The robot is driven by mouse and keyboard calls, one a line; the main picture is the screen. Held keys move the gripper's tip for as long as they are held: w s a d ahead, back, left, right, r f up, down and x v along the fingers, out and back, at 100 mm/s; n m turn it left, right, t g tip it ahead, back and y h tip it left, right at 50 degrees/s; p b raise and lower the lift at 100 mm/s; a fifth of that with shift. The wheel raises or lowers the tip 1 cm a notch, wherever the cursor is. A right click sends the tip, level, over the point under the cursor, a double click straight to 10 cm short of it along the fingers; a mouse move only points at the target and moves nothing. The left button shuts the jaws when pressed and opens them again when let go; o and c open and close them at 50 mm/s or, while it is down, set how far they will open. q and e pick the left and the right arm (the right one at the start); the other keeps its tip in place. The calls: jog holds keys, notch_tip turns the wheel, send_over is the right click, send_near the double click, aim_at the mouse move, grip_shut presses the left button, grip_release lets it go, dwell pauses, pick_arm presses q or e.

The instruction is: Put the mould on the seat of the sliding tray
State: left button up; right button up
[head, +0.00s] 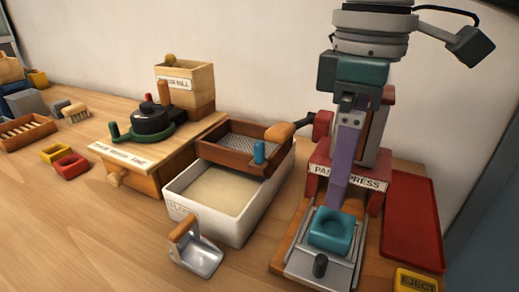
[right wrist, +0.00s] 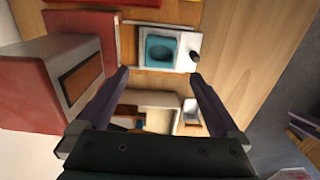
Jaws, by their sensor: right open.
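The teal mould (head: 332,243), a square block with a round hollow, rests on the metal sliding tray (head: 308,265) in front of the press. I cannot tell whether it lies fully down in the seat, which it covers. The tray has a dark knob at its front. My right gripper (head: 338,208), with purple fingers, points down above and behind the mould, apart from it. In the right wrist view its fingers (right wrist: 159,76) are spread with nothing between them. The mould (right wrist: 160,50) and the tray (right wrist: 183,38) show beyond the fingertips there. My left gripper is not in view.
The red paste press (head: 375,195) stands right behind the tray. A red flat tray (head: 413,225) and a yellow eject block (head: 415,281) are to the right. A white flour bin (head: 225,232), a brown sieve (head: 211,151) and a metal scoop (head: 201,260) are to the left.

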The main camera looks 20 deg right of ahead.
jog(key=shift+n+t+y, duration=0.4)
jog(key=shift+y, duration=0.3)
jog(key=s+a+f, duration=0.1)
jog(key=a, duration=0.1)
jog(key=s+a+f, duration=0.1)
jog(key=a, duration=0.1)
jog(key=s+a+f, duration=0.1)
jog(key=a, duration=0.1)
jog(key=shift+a, duration=0.15)
jog(key=s+a+f+m+t, duration=0.1)
jog(key=s, duration=0.1)
jog(key=s+a+f+m, duration=0.1)
jog(key=s+f, duration=0.1)
jog(key=s, duration=0.1)
jog(key=s+f+m+t+y, duration=0.1)
jog(key=s+f+m, duration=0.1)
jog(key=shift+s+a+f+t, duration=0.1)
jog(key=shift+s+a+t, duration=0.2)
jog(key=shift+s+a, duration=0.1)
jog(key=s+d+m, duration=0.1)
jog(key=d, duration=0.1)
jog(key=s+d+m+h, duration=0.1)
jog(key=s+d, duration=0.1)
jog(key=s+d+f+m+h, duration=0.1)
jog(key=s, duration=0.1)
jog(key=shift+s+d, duration=0.1)
jog(key=shift+d, duration=0.3)
jog(key=shift+s+d, duration=0.1)
